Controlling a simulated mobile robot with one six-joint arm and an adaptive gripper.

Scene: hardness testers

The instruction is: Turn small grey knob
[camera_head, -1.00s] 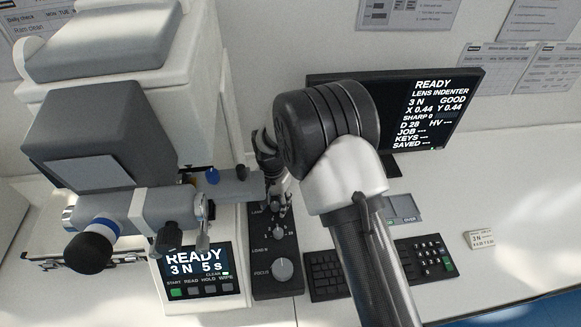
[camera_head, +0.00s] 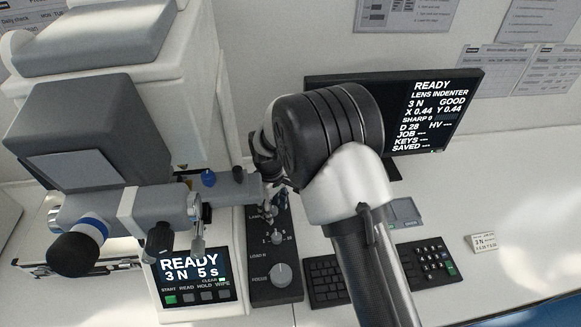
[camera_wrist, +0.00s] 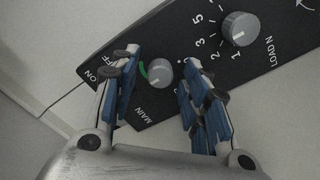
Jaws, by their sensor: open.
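The small grey knob (camera_wrist: 160,71) sits on the black control panel (camera_wrist: 158,40), beside the words MAIN, ON and OFF and a green mark. A larger grey knob (camera_wrist: 238,28), marked LOAD N, lies up and right of it in the wrist view. My gripper (camera_wrist: 162,78) is open, with blue-padded fingers on both sides of the small knob in the picture. Gaps show between fingers and knob. In the head view my gripper (camera_head: 270,200) is over the panel's far end, where my arm and the tester hide much of it.
The focus knob (camera_head: 280,273) is at the panel's near end. The tester's grey barrel (camera_head: 120,213) and turret reach close to my gripper on the left. A READY display (camera_head: 188,267) stands left of the panel. A monitor (camera_head: 425,110) and keypad (camera_head: 422,262) are right.

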